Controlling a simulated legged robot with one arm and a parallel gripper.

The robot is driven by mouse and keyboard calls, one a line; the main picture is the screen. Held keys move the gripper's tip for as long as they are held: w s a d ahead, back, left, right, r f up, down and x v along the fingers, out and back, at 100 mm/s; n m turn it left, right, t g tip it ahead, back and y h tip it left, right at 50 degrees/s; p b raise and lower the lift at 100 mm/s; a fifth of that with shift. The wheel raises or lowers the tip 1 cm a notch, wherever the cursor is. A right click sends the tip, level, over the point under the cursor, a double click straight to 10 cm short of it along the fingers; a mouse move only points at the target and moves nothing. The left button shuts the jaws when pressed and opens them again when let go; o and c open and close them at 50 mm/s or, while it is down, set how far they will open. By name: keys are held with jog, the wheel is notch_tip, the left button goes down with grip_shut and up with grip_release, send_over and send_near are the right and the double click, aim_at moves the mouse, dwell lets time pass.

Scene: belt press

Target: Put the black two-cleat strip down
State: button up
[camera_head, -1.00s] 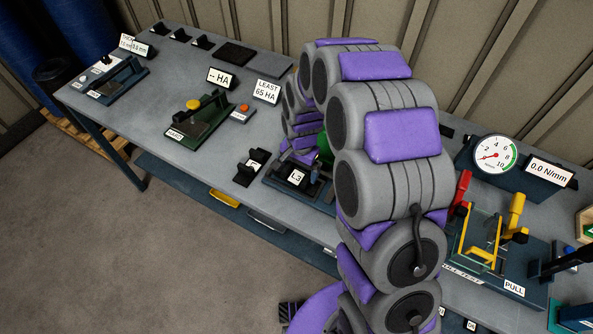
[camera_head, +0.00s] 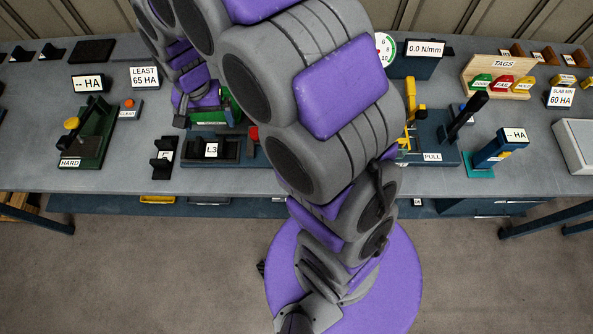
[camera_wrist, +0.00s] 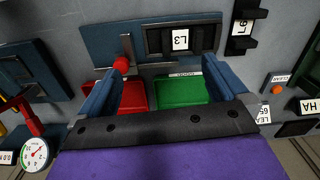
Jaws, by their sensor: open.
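A black strip with two raised ends and a white label (camera_head: 163,158) lies on the bench left of the blue fixture. It also shows in the wrist view (camera_wrist: 243,30), at upper right. Another black piece, labelled L3 (camera_head: 212,148), sits in the blue fixture; its cleats are hard to count. It also shows in the wrist view (camera_wrist: 181,41). My gripper (camera_wrist: 161,66) is open, with nothing between its blue fingers. It is above the red tray (camera_wrist: 132,97) and green tray (camera_wrist: 182,91), near the fixture. In the head view my arm hides most of the gripper.
A green HARD tester (camera_head: 92,138) stands at left on the bench. At right are a PULL rig (camera_head: 432,157), a blue tester (camera_head: 500,148) and a tag rack (camera_head: 500,88).

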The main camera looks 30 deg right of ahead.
jog(key=s+d+r+n, duration=0.2)
jog(key=s+r, duration=0.1)
jog(key=s, duration=0.6)
jog(key=s+d+r+n+g, duration=0.1)
jog(key=s+d+r, duration=0.1)
jog(key=s, duration=0.8)
jog(key=s+d+r+n, duration=0.2)
jog(key=s+d+r, duration=0.1)
jog(key=s, duration=0.6)
jog(key=shift+s+r+n+g, duration=0.25)
jog(key=shift+r+n+g, duration=0.05)
jog(key=shift+g, duration=0.1)
